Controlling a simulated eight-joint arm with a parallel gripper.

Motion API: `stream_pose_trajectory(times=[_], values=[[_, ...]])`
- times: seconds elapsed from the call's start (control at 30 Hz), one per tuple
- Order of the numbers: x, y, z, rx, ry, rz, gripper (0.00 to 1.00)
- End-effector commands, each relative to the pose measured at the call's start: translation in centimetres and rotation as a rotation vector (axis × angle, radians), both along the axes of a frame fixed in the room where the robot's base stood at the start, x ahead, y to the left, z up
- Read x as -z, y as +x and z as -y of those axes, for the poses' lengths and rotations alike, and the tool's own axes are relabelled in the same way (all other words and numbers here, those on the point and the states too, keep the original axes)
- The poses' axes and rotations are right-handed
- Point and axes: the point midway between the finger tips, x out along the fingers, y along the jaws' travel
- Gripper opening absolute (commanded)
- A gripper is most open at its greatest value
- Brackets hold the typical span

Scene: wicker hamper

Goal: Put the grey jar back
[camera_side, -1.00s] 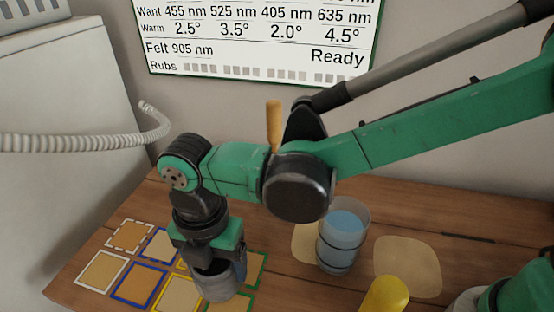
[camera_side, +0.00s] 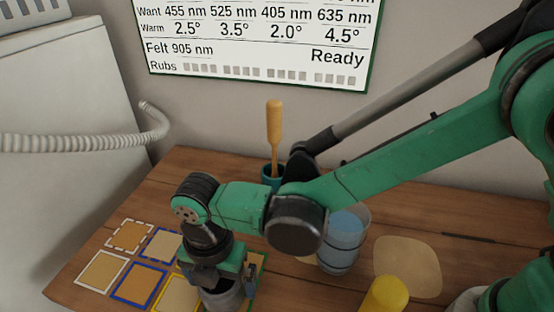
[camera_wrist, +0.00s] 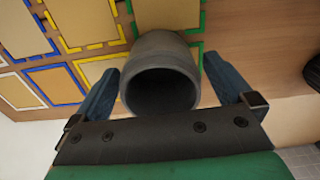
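The grey jar (camera_side: 222,298) is upright below my wrist in the side view, over the green-bordered squares at the right end of the grid. In the wrist view the grey jar (camera_wrist: 165,45) shows its open, dark mouth towards the camera. My gripper (camera_side: 220,282) also shows in the side view, partly hiding the jar's top. I cannot tell whether the jar's base touches the table.
Squares bordered in white, blue (camera_side: 137,285), yellow and green, some dashed, cover the table's left. A cup of blue liquid (camera_side: 342,245) stands right of my arm. A yellow object (camera_side: 385,295) is nearer. A teal pot (camera_side: 270,176) with a wooden-handled tool stands behind. A bare tan patch (camera_side: 408,265) lies right.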

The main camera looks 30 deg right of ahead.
Motion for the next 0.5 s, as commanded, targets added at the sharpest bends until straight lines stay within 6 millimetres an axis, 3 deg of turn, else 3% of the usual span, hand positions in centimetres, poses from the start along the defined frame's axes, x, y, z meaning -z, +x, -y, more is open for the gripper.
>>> stream_pose_trajectory(times=[0.07,0.5], values=[[0.1,0.0,0.0,0.000,0.000,0.000,1.00],[-5.5,0.2,0.4,0.028,0.005,0.005,1.00]])
